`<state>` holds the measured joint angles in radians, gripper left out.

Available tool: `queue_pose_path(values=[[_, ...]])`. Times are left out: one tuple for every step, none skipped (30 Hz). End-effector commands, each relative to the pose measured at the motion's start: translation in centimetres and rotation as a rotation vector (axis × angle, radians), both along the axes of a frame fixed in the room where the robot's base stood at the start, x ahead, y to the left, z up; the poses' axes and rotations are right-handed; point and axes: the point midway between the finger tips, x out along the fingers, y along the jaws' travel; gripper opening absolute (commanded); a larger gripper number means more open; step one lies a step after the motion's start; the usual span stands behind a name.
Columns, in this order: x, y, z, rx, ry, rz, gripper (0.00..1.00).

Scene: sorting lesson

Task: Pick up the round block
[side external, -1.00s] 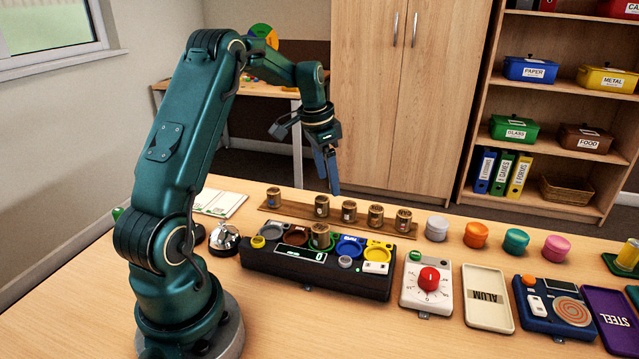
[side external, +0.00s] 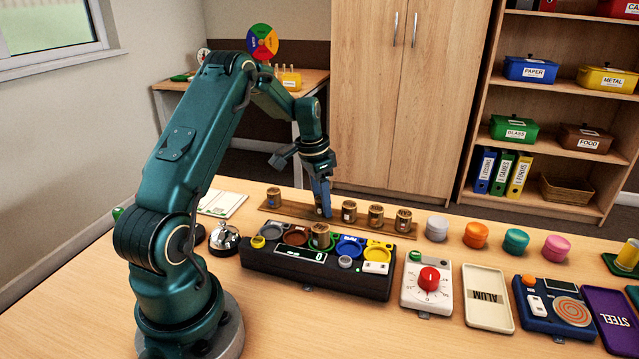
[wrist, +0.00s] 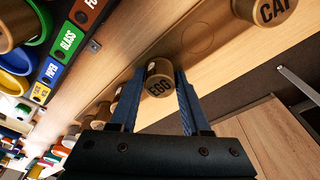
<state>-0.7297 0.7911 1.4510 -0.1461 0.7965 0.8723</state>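Several round wooden blocks stand in a row on a long wooden strip (side external: 291,217) behind the black sorter. One, labelled EGG (wrist: 160,82), lies between my gripper's two blue fingers in the wrist view. My gripper (side external: 324,212) is lowered at the strip in the side view and hides most of this block there. The fingers (wrist: 161,88) look open, one on each side of the block; whether they touch it is unclear. Another round block (side external: 273,197) stands to the left, and one (side external: 349,211) stands close to the right of my gripper.
The black sorter (side external: 318,284) with coloured round wells is in front of the strip; a wooden block (side external: 320,236) sits on it. A silver bell (side external: 224,238) is at left. A red-dial box (side external: 428,280) and coloured round pieces (side external: 475,235) are at right.

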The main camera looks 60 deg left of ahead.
Motion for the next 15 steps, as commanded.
queue_pose_path(values=[[0.0, 0.0, 0.01, 0.0, 0.0, 0.0, 0.23], [0.0, 0.0, 0.02, 0.0, 0.0, 0.0, 0.12], [0.0, 0.0, 0.02, 0.0, 0.0, 0.0, 0.0], [0.0, 0.0, 0.02, 0.0, 0.0, 0.0, 0.0], [0.01, 0.01, 0.03, 0.0, 0.0, 0.0, 0.0], [0.01, 0.01, 0.03, 0.0, 0.0, 0.0, 0.0], [0.01, 0.01, 0.03, 0.0, 0.0, 0.0, 0.0], [0.01, 0.01, 0.03, 0.0, 0.0, 0.0, 0.0], [0.01, 0.01, 0.03, 0.0, 0.0, 0.0, 0.0], [0.0, 0.01, 0.04, 0.0, 0.0, 0.0, 0.0], [0.01, 0.01, 0.07, 0.001, 0.0, 0.0, 0.0], [0.01, 0.02, 0.14, 0.001, -0.001, 0.0, 0.0], [0.03, 0.03, 0.23, 0.001, -0.001, 0.0, 0.0], [0.04, 0.04, 0.36, 0.001, -0.001, 0.0, 0.0], [0.05, 0.05, 0.59, 0.002, -0.002, 0.0, 0.0]])
